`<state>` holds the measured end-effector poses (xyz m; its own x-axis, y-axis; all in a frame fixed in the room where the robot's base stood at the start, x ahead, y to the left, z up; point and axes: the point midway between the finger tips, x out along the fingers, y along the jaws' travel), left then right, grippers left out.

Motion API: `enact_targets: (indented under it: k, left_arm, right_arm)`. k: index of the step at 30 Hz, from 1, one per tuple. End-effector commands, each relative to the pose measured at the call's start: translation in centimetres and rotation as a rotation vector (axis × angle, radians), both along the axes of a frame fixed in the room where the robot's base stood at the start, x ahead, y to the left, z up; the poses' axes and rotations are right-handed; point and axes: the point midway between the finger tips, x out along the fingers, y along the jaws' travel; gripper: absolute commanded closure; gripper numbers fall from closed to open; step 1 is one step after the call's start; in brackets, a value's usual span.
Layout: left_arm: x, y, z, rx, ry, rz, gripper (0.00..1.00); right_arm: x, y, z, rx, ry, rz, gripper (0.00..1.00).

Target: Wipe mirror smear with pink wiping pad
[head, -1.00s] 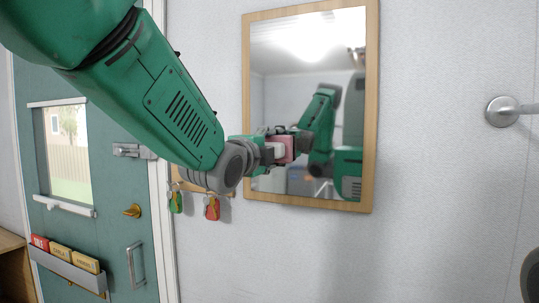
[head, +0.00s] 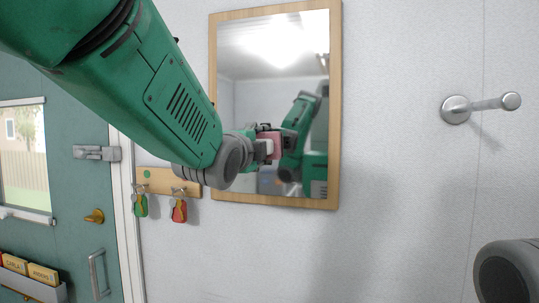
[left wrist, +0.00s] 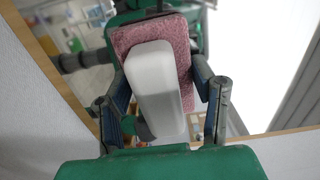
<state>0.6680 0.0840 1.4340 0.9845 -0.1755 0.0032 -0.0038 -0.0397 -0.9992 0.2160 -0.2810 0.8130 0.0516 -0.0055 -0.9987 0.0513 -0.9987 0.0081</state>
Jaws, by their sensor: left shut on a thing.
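The mirror (head: 232,100) hangs in a light wood frame on the wall, left of centre in the head view. My left gripper (head: 259,150) is in front of its lower part, shut on the white handle (left wrist: 158,90) of the pink wiping pad (left wrist: 150,38). The pad (head: 269,140) faces the mirror; I cannot tell if it touches the glass. In the left wrist view, the gripper (left wrist: 165,108) has a finger on either side of the handle. I cannot make out a smear; the pad, arm and reflections cover part of the glass. My right gripper is not in view.
A wooden key rack (head: 156,181) with green and red key tags hangs left of the mirror, below my left arm. A metal wall peg (head: 480,106) sticks out at right. A teal door (head: 75,180) stands at far left. The wall below the mirror is clear.

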Motion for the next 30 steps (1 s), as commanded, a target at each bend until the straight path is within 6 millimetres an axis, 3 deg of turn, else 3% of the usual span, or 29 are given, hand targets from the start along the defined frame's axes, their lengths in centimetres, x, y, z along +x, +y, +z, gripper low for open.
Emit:
enact_targets:
  k: [1,8,18,26,30]
  left_arm:
    - [-0.7,-2.2,-0.5,0.029,-0.008,-0.022,0.76]
    - [-0.9,-2.9,-0.2,0.03,-0.009,-0.022,0.76]
    - [-1.6,-5.6,-0.4,0.028,-0.009,-0.021,0.76]
    - [-1.5,-6.1,-0.2,0.03,-0.007,-0.022,0.76]
    - [-1.3,-5.4,-0.3,0.028,-0.006,-0.02,0.76]
  right_arm:
    - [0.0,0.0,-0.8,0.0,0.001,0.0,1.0]
    - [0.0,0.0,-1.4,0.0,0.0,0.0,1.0]
    - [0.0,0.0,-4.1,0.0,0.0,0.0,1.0]
    - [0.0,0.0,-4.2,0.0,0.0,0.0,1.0]
    - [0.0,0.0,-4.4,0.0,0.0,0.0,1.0]
